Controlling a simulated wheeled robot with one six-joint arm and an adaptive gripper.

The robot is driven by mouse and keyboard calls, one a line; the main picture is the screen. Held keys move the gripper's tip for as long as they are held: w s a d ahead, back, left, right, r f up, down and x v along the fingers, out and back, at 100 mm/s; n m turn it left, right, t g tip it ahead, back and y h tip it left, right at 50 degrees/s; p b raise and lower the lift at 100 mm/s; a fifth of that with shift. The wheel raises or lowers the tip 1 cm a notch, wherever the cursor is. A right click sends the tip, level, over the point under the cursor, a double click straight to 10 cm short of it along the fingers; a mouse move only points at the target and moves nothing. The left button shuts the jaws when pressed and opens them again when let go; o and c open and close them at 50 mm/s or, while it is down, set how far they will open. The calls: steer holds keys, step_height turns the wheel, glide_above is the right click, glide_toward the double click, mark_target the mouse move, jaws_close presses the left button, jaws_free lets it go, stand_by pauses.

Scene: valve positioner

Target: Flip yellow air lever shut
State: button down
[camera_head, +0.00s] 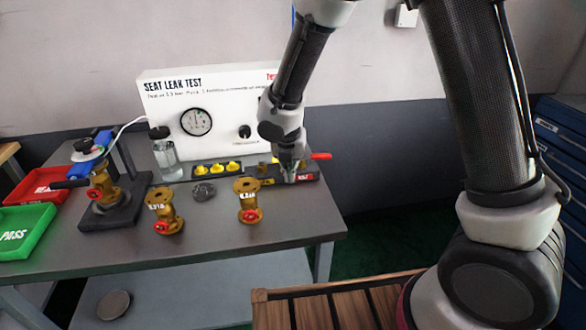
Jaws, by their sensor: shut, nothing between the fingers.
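My gripper (290,174) is shut and empty, pointing down at the dark block (310,172) at the right end of the bench. A red lever (321,156) sticks out to the right of the gripper, and the block has a red label (305,178). A small yellow patch (275,160) shows just left of the gripper; it may be part of the yellow air lever, but my gripper and wrist hide most of that area. Whether the gripper touches it, and how the lever is set, I cannot tell.
Behind stands the white seat leak test panel (160,109) with a gauge (196,122). Yellow knobs (218,168) sit in a black strip. Brass valves (248,201) (164,212) stand in front; another is on a stand (104,186). Red (38,183) and green (28,228) trays lie left.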

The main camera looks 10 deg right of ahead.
steer(key=v, duration=1)
steer(key=shift+d, duration=0.45)
steer(key=shift+s, duration=0.1)
steer(key=s+d+r+m, duration=0.4)
steer(key=s+d+m, duration=0.3)
steer(key=d+m, duration=0.2)
steer(key=s+d+r+m+t, duration=0.1)
steer(key=s+d+r+m, duration=0.4)
steer(key=d+m, duration=0.5)
steer(key=s+d+r+m, duration=0.4)
steer(key=s+d+m, duration=0.5)
steer(key=m, duration=0.4)
steer(key=shift+s+d+r+m+t+y, duration=0.25)
steer(key=shift+s+r+m+t+y, duration=0.05)
steer(key=shift+r+m+t+y, duration=0.1)
